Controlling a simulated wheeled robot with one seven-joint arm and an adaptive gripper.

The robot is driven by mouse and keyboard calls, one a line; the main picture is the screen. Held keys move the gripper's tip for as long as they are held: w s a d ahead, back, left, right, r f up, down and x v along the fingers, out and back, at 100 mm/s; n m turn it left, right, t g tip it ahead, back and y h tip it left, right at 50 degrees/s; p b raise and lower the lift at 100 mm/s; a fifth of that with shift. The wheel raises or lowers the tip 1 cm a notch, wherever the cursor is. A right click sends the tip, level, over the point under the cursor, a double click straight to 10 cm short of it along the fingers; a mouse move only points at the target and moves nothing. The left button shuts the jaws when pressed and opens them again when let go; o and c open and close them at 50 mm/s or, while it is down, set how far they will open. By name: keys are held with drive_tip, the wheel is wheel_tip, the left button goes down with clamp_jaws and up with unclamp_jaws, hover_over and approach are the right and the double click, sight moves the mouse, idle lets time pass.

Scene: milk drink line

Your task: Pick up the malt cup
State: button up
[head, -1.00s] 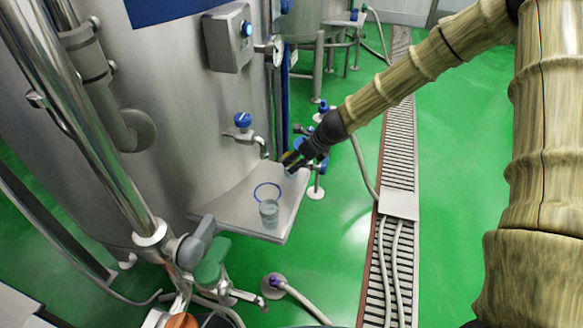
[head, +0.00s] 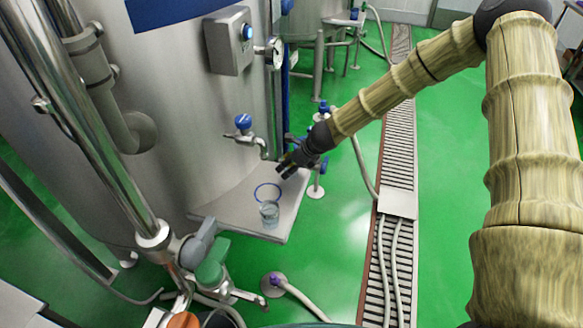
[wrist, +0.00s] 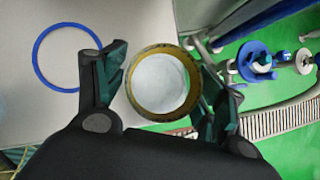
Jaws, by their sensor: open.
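A cup with a yellow-brown rim and pale contents, which I take for the malt cup (wrist: 163,84), shows from above in the wrist view. It lies between the two fingers of my gripper (wrist: 162,95). The fingers are open, one on each side of it, with a small gap at the left finger; contact at the right finger cannot be told. In the head view my gripper (head: 286,170) is over the far right part of the metal shelf (head: 235,218), and I cannot make out this cup there.
A clear glass with bluish contents (head: 269,214) stands on the shelf beside a blue ring (head: 267,186), which also shows in the wrist view (wrist: 38,50). A tap (head: 262,143) hangs from the tank just left of my gripper. Blue-handled valves (wrist: 257,62) are to the right.

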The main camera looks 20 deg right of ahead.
drive_tip(key=c, duration=1.2)
drive_tip(key=shift+o, duration=0.2)
drive_tip(key=shift+r, duration=0.15)
